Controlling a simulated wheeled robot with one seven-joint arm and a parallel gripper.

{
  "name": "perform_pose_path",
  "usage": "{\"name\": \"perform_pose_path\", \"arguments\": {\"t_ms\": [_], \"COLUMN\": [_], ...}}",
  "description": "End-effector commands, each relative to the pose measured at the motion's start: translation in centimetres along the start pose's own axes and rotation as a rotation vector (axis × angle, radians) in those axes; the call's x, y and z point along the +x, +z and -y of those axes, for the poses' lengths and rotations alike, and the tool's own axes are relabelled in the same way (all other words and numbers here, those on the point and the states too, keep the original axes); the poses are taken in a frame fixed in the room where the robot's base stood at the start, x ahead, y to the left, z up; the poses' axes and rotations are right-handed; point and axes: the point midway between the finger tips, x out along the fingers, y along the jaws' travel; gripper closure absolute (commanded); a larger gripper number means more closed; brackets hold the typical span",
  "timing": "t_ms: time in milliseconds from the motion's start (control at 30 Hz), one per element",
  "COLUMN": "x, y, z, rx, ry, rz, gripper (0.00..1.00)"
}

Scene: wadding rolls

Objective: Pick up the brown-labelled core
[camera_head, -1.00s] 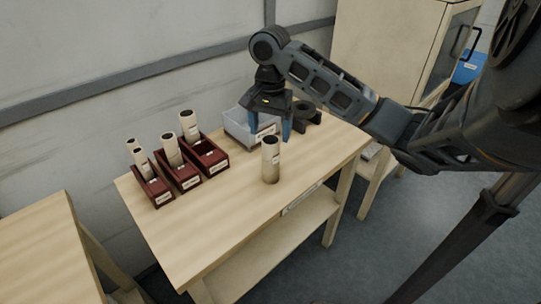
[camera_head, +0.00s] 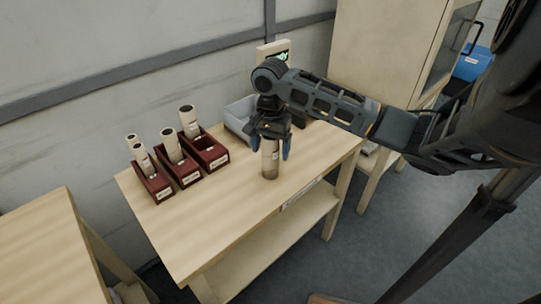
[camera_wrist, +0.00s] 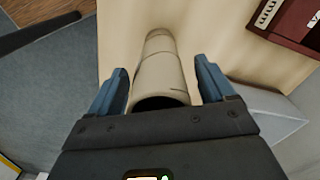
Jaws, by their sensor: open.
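A tan cardboard core (camera_head: 270,163) with a small label stands upright on the wooden table, apart from the bins. Its label colour is too small to tell. My gripper (camera_head: 270,154) is open above it, with the blue fingers on either side of the upper part of the core. In the wrist view the core (camera_wrist: 160,75) lies between the fingertips of my gripper (camera_wrist: 161,80), with a gap on each side. The core's top is partly hidden by the gripper in the head view.
Several other cores stand in three dark red bins (camera_head: 161,193) at the table's left. A grey bin (camera_head: 238,112) and a dark object (camera_head: 299,119) sit behind my gripper. The front left of the table (camera_head: 205,225) is clear.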

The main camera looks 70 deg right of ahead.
Motion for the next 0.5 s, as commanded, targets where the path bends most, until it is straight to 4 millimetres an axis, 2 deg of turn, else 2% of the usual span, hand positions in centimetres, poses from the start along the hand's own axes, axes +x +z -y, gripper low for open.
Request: {"name": "perform_pose_path", "arguments": {"t_ms": [67, 500], "x": [-0.01, -0.03], "y": [0.01, 0.03], "z": [0.01, 0.02], "rx": [0.0, -0.001], "ry": [0.0, 0.0], "rz": [0.0, 0.0], "gripper": [0.2, 0.62]}}
